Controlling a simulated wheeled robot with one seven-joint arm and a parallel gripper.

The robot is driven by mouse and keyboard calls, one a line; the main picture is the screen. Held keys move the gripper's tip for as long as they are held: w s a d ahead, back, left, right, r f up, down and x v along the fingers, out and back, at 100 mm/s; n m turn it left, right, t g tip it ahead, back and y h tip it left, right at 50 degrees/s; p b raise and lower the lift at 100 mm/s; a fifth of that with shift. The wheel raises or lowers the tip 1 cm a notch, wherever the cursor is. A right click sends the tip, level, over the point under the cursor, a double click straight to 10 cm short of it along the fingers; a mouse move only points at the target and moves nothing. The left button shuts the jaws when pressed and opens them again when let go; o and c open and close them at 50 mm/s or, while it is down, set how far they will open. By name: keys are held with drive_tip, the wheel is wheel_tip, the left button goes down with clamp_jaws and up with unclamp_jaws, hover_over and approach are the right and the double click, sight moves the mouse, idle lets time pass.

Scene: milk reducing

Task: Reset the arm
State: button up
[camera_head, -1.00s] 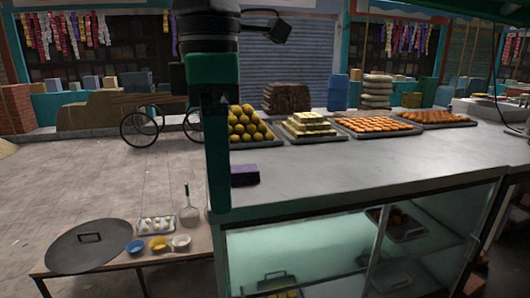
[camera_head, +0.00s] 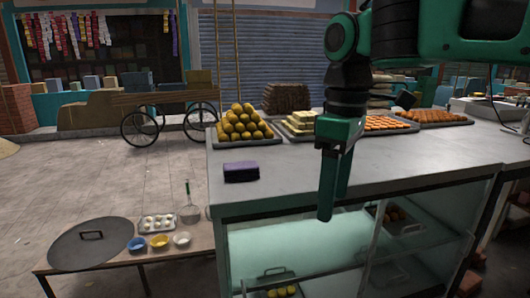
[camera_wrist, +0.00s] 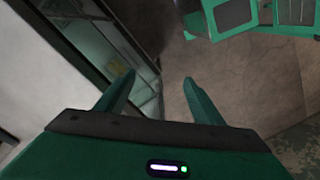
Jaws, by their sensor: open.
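My gripper (camera_head: 325,215) hangs pointing down in front of the counter's front edge in the head view. In the wrist view my gripper (camera_wrist: 158,78) shows its two fingers spread apart, with nothing between them. The wrist view looks down past the fingers at the floor (camera_wrist: 225,95), with the glass front of the counter to the left. My arm reaches in from the upper right in the head view and covers part of the sweet trays.
The counter (camera_head: 290,178) holds a purple block (camera_head: 241,172), a tray of yellow balls (camera_head: 242,126) and more sweet trays. A low table (camera_head: 190,241) at the left bears a large lid (camera_head: 92,243), small bowls and an egg tray. Open paving lies behind it.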

drive_tip(key=s+d+f+m, duration=0.2)
drive_tip(key=d+f+m, duration=0.2)
drive_tip(key=d, duration=0.5)
drive_tip(key=s+d+f+m, duration=0.1)
drive_tip(key=d+f+m, duration=0.4)
drive_tip(key=d, duration=0.4)
drive_tip(key=s+d+f+m, duration=0.9)
drive_tip(key=s+d+f, duration=0.1)
drive_tip(key=s, duration=0.2)
drive_tip(key=shift+s+d, duration=0.2)
drive_tip(key=shift+s, duration=0.15)
drive_tip(key=shift+f, duration=0.1)
